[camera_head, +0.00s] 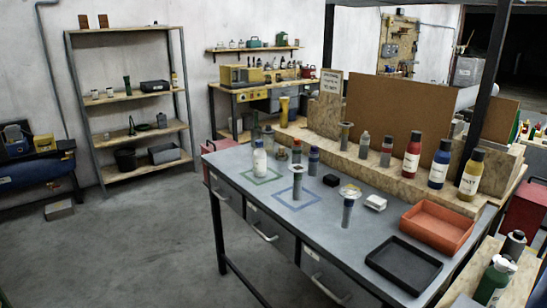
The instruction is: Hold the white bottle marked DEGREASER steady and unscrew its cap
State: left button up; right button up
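A white bottle (260,161) stands upright on the grey workbench (240,168), near its far left end, at the green outlined square. Any lettering on the bottle is too small to read, so I cannot confirm the DEGREASER mark. Neither of my grippers shows in the head view, and nothing touches the bottle.
An orange tray (438,227) and black tray (403,265) lie nearer. Red (411,154), blue (440,164) and yellow (471,175) bottles line the wooden ledge.

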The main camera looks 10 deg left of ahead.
aim_at(259, 157)
jog(key=i+j, duration=0.15)
jog(key=j, duration=0.2)
jog(key=i+j, duration=0.15)
jog(key=j, duration=0.2)
jog(key=i+j, duration=0.15)
jog(key=j, duration=0.2)
jog(key=i+j+z, duration=0.1)
jog(key=j, duration=0.25)
jog(key=i+j, duration=0.15)
jog(key=j, duration=0.2)
jog(key=i+j, duration=0.15)
jog(key=j, duration=0.25)
jog(key=i+j, duration=0.15)
jog(key=j, duration=0.2)
jog(key=z, duration=0.05)
